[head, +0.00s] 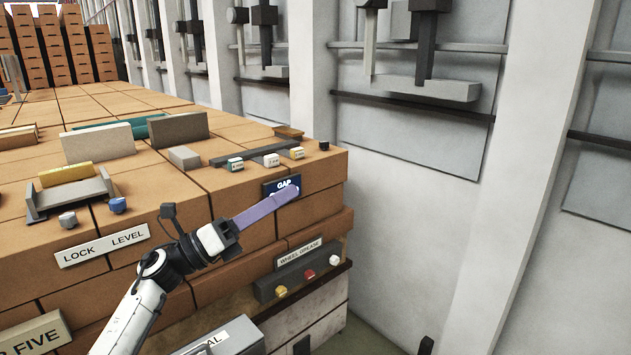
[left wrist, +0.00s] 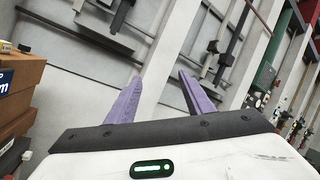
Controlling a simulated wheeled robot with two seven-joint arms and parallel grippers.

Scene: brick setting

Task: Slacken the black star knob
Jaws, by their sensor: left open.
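I cannot make out the black star knob for certain in either view. A small dark piece (head: 324,145) sits at the right end of the brick stack's top, too small to tell its shape. My left gripper (head: 292,192) is in front of the stack's near face, its purple fingers pointing right and slightly up, partly across the blue GAP sign (head: 283,184). In the left wrist view, its two purple fingers (left wrist: 159,78) stand apart with nothing between them. My right gripper is not in view.
The brick stack (head: 232,200) fills the left, with a grey knob (head: 68,220) and blue knob (head: 117,205) above the LOCK LEVEL label (head: 103,244). A dark box marked WHEEL GREASE (head: 299,254) with coloured knobs is below my gripper. A pale wall (head: 415,190) stands right.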

